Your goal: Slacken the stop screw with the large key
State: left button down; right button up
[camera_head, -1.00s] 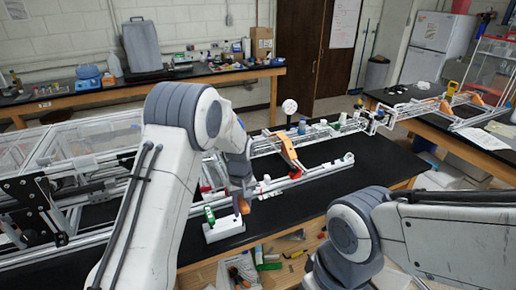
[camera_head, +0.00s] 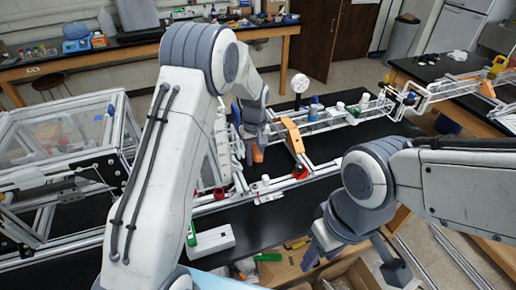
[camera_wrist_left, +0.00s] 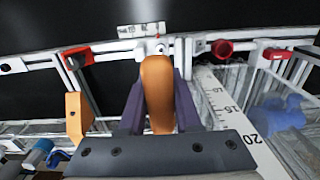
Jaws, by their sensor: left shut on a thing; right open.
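My left gripper (camera_head: 256,146) is shut on an orange-handled tool, apparently the large key (camera_wrist_left: 157,92). The handle stands between the dark fingers in the left wrist view, its far end over a small pale fitting (camera_wrist_left: 160,46) on the aluminium rail. The handle hides the key's shaft and tip, so I cannot tell whether it touches a screw, and I cannot single out the stop screw. My right gripper (camera_head: 352,254) is open and empty, low at the front over the table edge.
A white block (camera_head: 212,241) with a green-handled tool stands on the black table. Red clamps (camera_wrist_left: 78,57) and a red knob (camera_wrist_left: 222,48) sit along the rail. An orange bracket (camera_head: 292,136) stands right of my left gripper. A cardboard box (camera_head: 352,276) is below my right gripper.

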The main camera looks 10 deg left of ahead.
aim_at(255, 171)
pick_arm(q)
jog(key=shift+r, duration=0.1)
jog(key=shift+a, duration=0.1)
jog(key=shift+s+f, duration=0.1)
jog(key=shift+f, duration=0.35)
notch_tip(255, 171, down, 3)
jog(key=b, duration=0.2)
jog(key=shift+f+b, duration=0.2)
jog(key=shift+b, duration=0.15)
jog(key=shift+f+b, duration=0.4)
jog(key=shift+f, duration=0.35)
jog(key=shift+f+b, duration=0.35)
jog(key=shift+f, duration=0.25)
dwell(0.4)
jog(key=shift+n, duration=1.5)
